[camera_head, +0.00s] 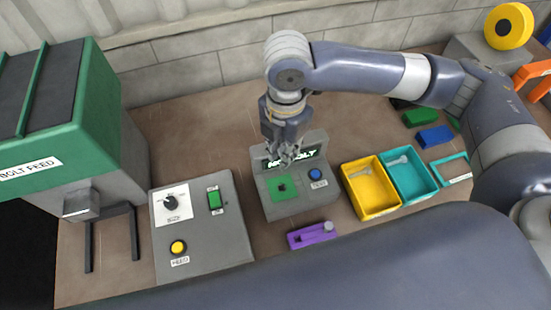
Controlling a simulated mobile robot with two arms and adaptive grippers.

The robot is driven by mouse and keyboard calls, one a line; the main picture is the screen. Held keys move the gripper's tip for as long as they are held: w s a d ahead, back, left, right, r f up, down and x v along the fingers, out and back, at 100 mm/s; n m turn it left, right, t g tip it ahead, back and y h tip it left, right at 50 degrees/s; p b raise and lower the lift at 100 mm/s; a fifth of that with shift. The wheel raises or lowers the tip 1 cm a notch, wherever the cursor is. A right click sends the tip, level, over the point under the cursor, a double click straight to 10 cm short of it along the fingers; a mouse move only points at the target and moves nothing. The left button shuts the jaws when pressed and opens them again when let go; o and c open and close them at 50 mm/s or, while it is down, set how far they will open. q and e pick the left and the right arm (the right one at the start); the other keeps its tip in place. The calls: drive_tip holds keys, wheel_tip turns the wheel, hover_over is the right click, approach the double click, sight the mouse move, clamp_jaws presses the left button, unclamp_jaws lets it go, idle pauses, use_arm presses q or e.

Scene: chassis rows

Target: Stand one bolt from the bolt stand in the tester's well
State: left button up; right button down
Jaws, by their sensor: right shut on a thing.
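The tester (308,203) is a grey box with a lit green screen, a blue button and a green plate (293,190) with a small dark well. My right gripper (285,156) points down over the tester, in front of its screen and just behind the well. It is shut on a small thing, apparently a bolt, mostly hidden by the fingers. The purple bolt stand (303,240) lies in front of the tester, with one grey bolt (328,228) in its right end. My left gripper is not in view.
A yellow bin (374,211) and a teal bin (411,199), each holding a bolt, stand right of the tester. A grey control panel (215,245) and the green bolt feed (75,150) are at left. Green and blue blocks (433,136) lie at right.

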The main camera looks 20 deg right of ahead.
drive_tip(key=shift+a+f+b, duration=0.1)
drive_tip(key=shift+f+b, duration=0.7)
drive_tip(key=shift+b, duration=0.15)
wheel_tip(320, 180, down, 3)
drive_tip(key=b, duration=0.4)
drive_tip(key=shift+f, duration=0.45)
use_arm(q)
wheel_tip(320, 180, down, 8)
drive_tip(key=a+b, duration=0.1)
drive_tip(key=b, duration=0.1)
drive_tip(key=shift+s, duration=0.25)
use_arm(e)
wheel_tip(320, 180, down, 5)
drive_tip(key=shift+r, duration=0.1)
use_arm(q)
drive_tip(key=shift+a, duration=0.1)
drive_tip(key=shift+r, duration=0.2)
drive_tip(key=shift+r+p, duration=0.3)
drive_tip(key=shift+p, duration=0.25)
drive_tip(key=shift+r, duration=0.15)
